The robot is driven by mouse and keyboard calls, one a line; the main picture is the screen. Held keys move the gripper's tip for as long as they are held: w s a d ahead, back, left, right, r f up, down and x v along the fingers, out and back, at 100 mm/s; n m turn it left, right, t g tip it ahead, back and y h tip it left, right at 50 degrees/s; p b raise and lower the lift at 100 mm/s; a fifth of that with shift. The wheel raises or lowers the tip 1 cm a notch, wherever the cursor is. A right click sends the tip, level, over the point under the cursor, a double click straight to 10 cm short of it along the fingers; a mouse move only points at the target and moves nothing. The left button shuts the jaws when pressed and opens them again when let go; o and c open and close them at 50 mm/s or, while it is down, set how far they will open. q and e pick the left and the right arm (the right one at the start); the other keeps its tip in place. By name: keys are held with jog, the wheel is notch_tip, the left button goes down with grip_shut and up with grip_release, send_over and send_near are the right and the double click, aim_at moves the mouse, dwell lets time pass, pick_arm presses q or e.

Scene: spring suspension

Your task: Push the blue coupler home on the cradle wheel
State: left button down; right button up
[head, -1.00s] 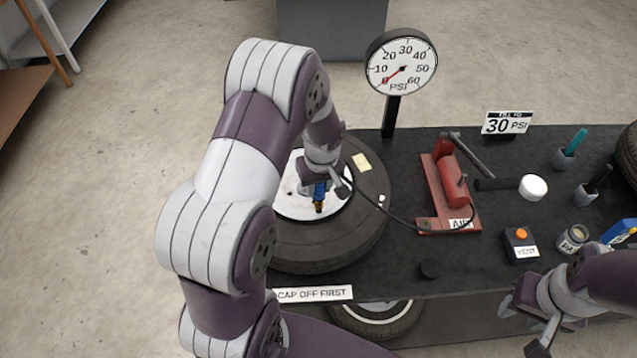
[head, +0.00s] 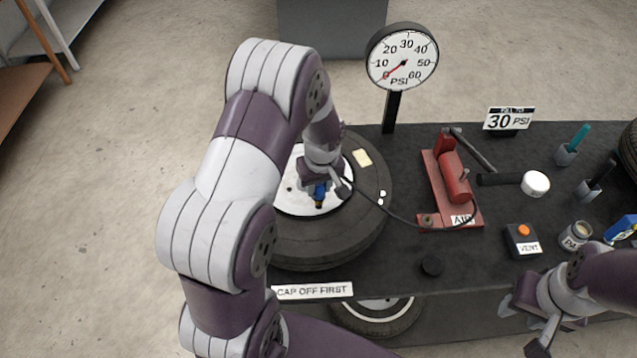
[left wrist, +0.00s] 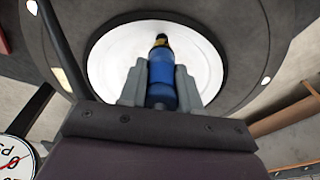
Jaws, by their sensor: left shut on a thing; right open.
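The cradle wheel (head: 340,250) lies flat at the left of the bench, with a black tyre and a white centre. My left gripper (head: 320,182) is over the white centre, shut on the blue coupler (head: 319,193). In the left wrist view the blue coupler (left wrist: 161,92) sits between both fingers, with a dark and brass-coloured end pointing at the wheel's white disc (left wrist: 105,65). I cannot tell how far it sits on the valve, as the valve is hidden. A black hose runs from the coupler to the red pump (head: 452,185). My right gripper (head: 530,325) is open and empty.
The gauge (head: 402,60) reads near 0 PSI. A "30 PSI" sign (head: 508,120), mallet (head: 533,184), vent box with orange button (head: 523,240), jar (head: 576,236) and black cap-like piece (head: 432,266) stand on the bench. A "CAP OFF FIRST" label (head: 313,290) marks the front edge.

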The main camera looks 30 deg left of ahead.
pick_arm(q)
jog(key=shift+f, duration=0.3)
jog(key=c, duration=0.7)
grip_release()
jog(key=shift+r, duration=0.1)
notch_tip(320, 180, up, 7)
jog(key=p, duration=0.5)
